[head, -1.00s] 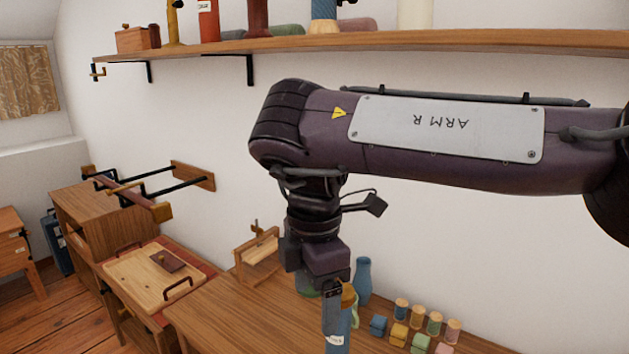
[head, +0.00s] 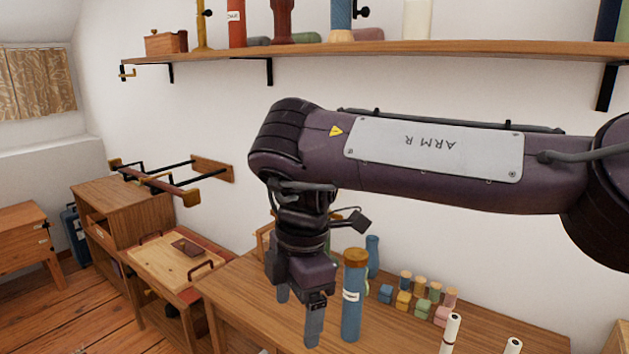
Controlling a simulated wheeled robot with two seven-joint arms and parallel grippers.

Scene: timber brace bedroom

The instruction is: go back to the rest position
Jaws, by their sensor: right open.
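My right gripper (head: 298,318) points down above the wooden table (head: 233,308). Its fingers are apart with nothing seen between them. Just to its right a blue cylinder with a brown top and a white label (head: 351,305) stands upright; in the picture it is close to the gripper's finger, and I cannot tell whether they touch. My right arm (head: 440,170) reaches in from the right across the middle of the view. My left gripper is not in view.
A wall shelf (head: 420,48) with several upright objects runs above the arm. Small coloured blocks and spools (head: 423,306), a blue vase (head: 372,256) and white cylinders (head: 450,333) stand on the table. A tray (head: 172,265) and a wall rack (head: 165,180) are at left.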

